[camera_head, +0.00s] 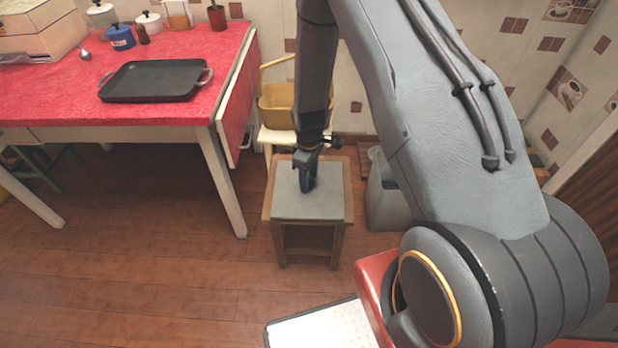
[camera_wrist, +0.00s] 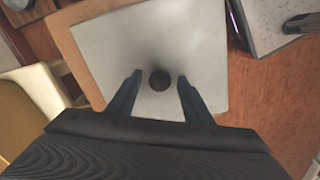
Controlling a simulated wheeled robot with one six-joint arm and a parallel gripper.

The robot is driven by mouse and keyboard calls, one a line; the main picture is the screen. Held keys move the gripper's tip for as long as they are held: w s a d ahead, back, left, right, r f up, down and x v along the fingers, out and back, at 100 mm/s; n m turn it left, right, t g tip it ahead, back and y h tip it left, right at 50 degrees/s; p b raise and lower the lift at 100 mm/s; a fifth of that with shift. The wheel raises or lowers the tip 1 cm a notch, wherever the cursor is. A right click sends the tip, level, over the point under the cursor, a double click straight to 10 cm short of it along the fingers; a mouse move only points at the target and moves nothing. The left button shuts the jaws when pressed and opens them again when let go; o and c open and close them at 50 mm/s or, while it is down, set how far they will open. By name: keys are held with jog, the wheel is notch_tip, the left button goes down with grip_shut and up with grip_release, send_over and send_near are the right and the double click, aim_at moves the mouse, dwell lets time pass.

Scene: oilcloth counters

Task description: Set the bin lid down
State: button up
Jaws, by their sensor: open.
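The bin lid (camera_head: 292,207) is a flat grey square with a small dark round knob (camera_wrist: 160,81) at its middle. It lies flat on a wooden stool (camera_head: 280,236); the lid also fills the middle of the wrist view (camera_wrist: 150,35). My gripper (camera_head: 308,184) is over the lid, pointing down. In the wrist view its two dark fingers (camera_wrist: 158,78) stand apart on either side of the knob, with gaps, and hold nothing. The grey bin (camera_head: 385,205) stands on the floor just right of the stool, partly behind my arm.
A table with a red cloth (camera_head: 45,95) stands at left, bearing a black tray (camera_head: 155,80) and jars. A yellow basket (camera_head: 280,108) sits on a pale seat behind the stool. A speckled white surface (camera_head: 320,330) is at the bottom.

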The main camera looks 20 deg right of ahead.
notch_tip(320, 180, up, 12)
jog(key=s+d+r+m, duration=0.2)
jog(key=s+r+m, duration=0.1)
jog(key=s+r, duration=0.3)
jog(key=s+d+r+m, duration=0.2)
jog(key=s+r+m, duration=0.1)
jog(key=r, duration=0.5)
jog(key=s+d+r+m, duration=0.1)
jog(key=s+r+m, duration=0.2)
jog(key=s, duration=0.4)
jog(key=s+d+r+m, duration=0.1)
jog(key=s+r+m, duration=0.1)
jog(key=s+r, duration=0.2)
jog(key=s, duration=0.3)
jog(key=shift+m, duration=0.4)
jog(key=shift+r, duration=0.1)
jog(key=shift+n, duration=0.8)
jog(key=a+r+p, duration=0.2)
jog(key=a+p, duration=0.1)
jog(key=a+r+p, duration=0.1)
jog(key=a, duration=0.1)
jog(key=shift+s, duration=0.15)
jog(key=shift+a, duration=0.3)
jog(key=shift+c, duration=0.3)
